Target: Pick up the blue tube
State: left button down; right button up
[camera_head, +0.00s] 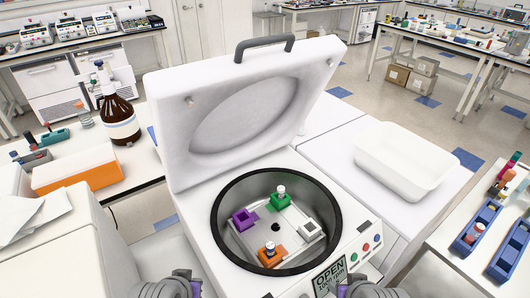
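No blue tube can be made out for certain. Small dark blue racks (511,252) with light-topped items stand on the bench at the right edge. An open centrifuge (342,240) is in front of me. Inside it are a purple holder (243,219), a green holder (279,202), an orange holder (271,257) and a white holder (311,231). White-capped items stand in the green and orange holders. My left gripper (188,287) and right gripper (357,287) are at the bottom edge, in front of the centrifuge. Their fingers are cut off or unclear.
The centrifuge's raised lid (180,135) stands behind the bowl. A white tray (405,160) rests on the right-hand surface. A brown bottle (119,120) and an orange-and-white box (78,172) stand on the left bench. Pink and orange items (509,170) are at far right.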

aim_at(270, 246)
jog(key=k+l+u, duration=0.15)
jog(key=l+u, duration=0.2)
jog(key=k+l+u, duration=0.1)
jog(key=l+u, duration=0.2)
jog(key=k+l+u, duration=0.1)
jog(key=l+u, duration=0.25)
jog(key=k+l+u, duration=0.15)
jog(key=u, duration=0.15)
jog(key=l+u, duration=0.4)
jog(key=k+l+u, duration=0.2)
jog(key=l+u, duration=0.25)
jog(key=i+j+u, duration=0.1)
jog(key=i+j, duration=0.15)
jog(key=i, duration=0.05)
